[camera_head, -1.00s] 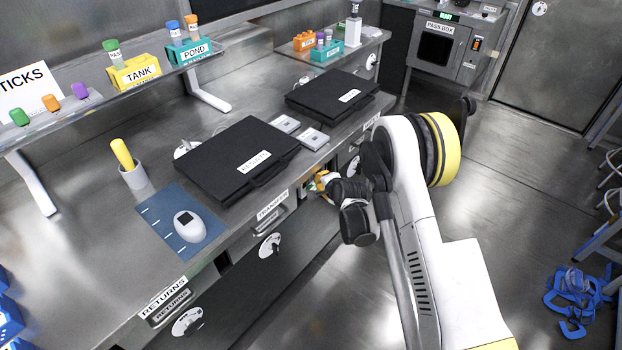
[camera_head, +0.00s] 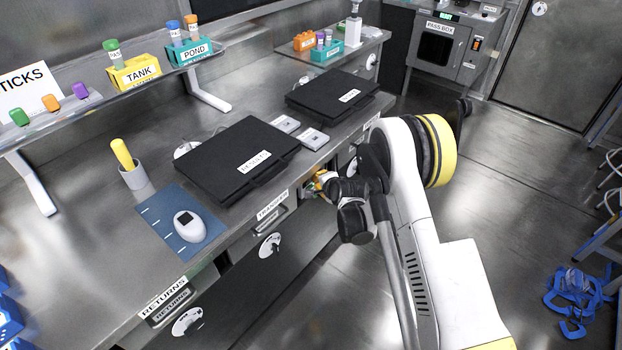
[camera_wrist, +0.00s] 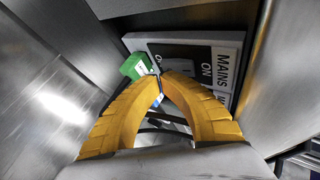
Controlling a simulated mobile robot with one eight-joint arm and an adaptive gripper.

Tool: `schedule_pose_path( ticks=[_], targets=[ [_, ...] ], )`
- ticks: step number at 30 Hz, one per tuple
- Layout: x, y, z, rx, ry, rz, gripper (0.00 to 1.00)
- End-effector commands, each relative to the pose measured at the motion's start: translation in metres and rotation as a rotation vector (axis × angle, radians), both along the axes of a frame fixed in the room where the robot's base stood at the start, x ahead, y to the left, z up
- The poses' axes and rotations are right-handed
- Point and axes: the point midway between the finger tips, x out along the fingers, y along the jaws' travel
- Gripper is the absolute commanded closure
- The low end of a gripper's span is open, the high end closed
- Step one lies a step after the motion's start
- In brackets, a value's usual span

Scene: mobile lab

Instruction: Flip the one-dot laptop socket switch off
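My gripper (camera_wrist: 162,77) has two yellow curved fingers whose tips come together in the wrist view, with no object clearly held. The tips are in front of a grey panel (camera_wrist: 238,40) with a black-and-white "MAINS ON" label (camera_wrist: 222,67). A green block (camera_wrist: 135,66) is just left of the tips; I cannot tell whether they touch. In the head view my gripper (camera_head: 318,184) is at the bench front, below the worktop edge, mostly hidden by my wrist. I can make out no one-dot mark or laptop socket switch.
Two closed black laptop-like cases (camera_head: 238,158) (camera_head: 335,95) lie on the bench. Two small grey plates (camera_head: 285,124) (camera_head: 312,138) lie between them. A blue mat (camera_head: 165,225) with a white device is nearer.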

Motion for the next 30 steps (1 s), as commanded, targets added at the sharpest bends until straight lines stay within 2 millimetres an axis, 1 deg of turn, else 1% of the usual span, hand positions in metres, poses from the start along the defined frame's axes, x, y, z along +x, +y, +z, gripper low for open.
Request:
schedule_pose_path(
  ticks=[21, 30],
  targets=[
    [0.0030, 0.0038, -0.0009, 0.001, 0.000, -0.001, 1.00],
    [-0.0030, -0.0039, 0.0011, 0.001, 0.000, -0.001, 1.00]
  ],
)
